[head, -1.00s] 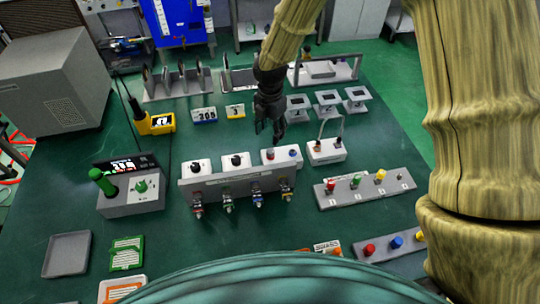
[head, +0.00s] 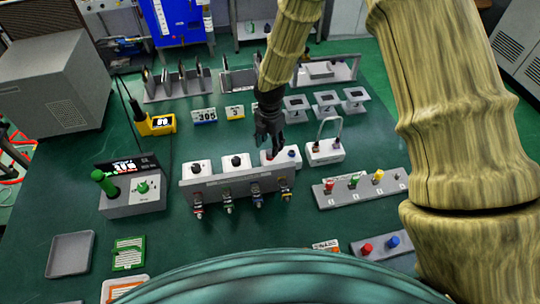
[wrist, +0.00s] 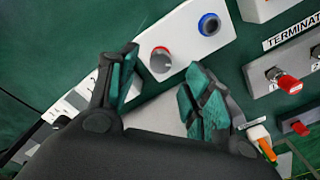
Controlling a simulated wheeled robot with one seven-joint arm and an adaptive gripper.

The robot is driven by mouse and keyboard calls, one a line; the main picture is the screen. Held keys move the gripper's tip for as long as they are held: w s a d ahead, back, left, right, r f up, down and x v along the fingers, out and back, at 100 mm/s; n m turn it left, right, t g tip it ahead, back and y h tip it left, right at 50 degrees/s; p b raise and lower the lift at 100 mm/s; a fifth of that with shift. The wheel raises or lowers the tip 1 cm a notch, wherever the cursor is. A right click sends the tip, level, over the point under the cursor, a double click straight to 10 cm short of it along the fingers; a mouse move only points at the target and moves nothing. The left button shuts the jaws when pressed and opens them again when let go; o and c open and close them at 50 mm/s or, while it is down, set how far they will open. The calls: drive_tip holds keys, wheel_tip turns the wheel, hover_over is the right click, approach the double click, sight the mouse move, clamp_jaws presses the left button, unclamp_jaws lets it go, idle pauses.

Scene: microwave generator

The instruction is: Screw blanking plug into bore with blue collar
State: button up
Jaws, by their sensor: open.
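A white block (head: 281,161) stands on the green table, behind the right end of the grey front panel. In the wrist view the same white block (wrist: 185,22) carries a blue collar (wrist: 209,24) with an open-looking centre and a red collar (wrist: 158,52). A grey round face (wrist: 160,62) sits within the red collar; I cannot tell whether it is the blanking plug. My gripper (head: 270,152) is over the red-collar end of the block. In the wrist view my gripper (wrist: 158,82) is open and empty, its fingers either side of the line to the red collar.
The grey panel (head: 235,186) with connectors stands just in front. A white terminal box (head: 325,153) with an upright handle is close on the right. A strip with coloured posts (head: 360,190) lies nearer right. Open table lies left of the green-knobbed unit (head: 131,188).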

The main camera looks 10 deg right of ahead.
sight(270, 152)
drive_tip(key=shift+f, duration=0.1)
drive_tip(key=shift+f+p, duration=0.85)
drive_tip(key=shift+p, duration=0.1)
drive_tip(key=shift+f+p, duration=0.6)
drive_tip(key=shift+f, duration=1.1)
drive_tip(key=shift+c, duration=0.4)
drive_tip(key=c, duration=1)
